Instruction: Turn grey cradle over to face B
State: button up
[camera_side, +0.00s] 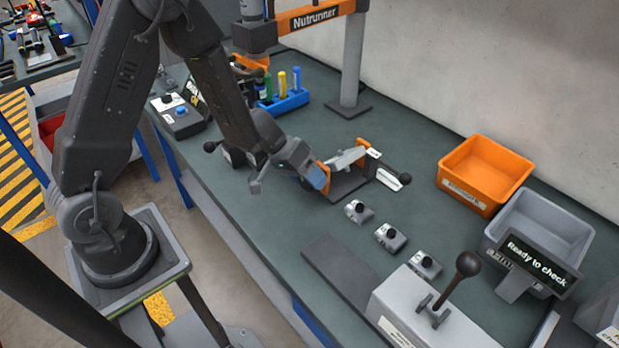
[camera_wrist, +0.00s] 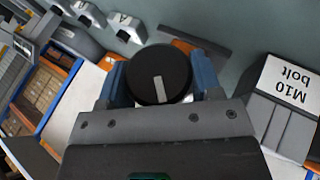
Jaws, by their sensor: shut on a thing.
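The grey cradle (camera_side: 347,158) sits between two orange uprights on a dark base on the green bench. It looks slightly tilted in the side view, and its face letter cannot be read. My gripper (camera_side: 316,178) is at the left orange upright, its blue fingers low beside it. In the wrist view, my gripper (camera_wrist: 160,78) is shut on a round black knob (camera_wrist: 158,72) with a pale grey mark, one blue finger on each side. The wrist view hides most of the cradle behind the knob and my gripper body.
Several small knob boxes (camera_side: 390,237) stand in front of the fixture. An orange bin (camera_side: 484,172) and a grey bin (camera_side: 540,235) are at right, by a "Ready to check" sign (camera_side: 538,262). A Nutrunner post (camera_side: 352,60) stands behind. A block labelled M10 bolt (camera_wrist: 288,88) is at right.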

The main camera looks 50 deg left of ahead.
jog(key=n+h, duration=0.1)
jog(key=h, duration=0.3)
jog(key=shift+a+t+h, duration=0.1)
jog(key=shift+t+h, duration=0.2)
jog(key=shift+h, duration=0.1)
dwell(0.5)
jog(key=o, duration=0.9)
jog(key=v, duration=1.3)
jog(key=shift+s+a, duration=0.1)
jog(key=shift+a, duration=0.25)
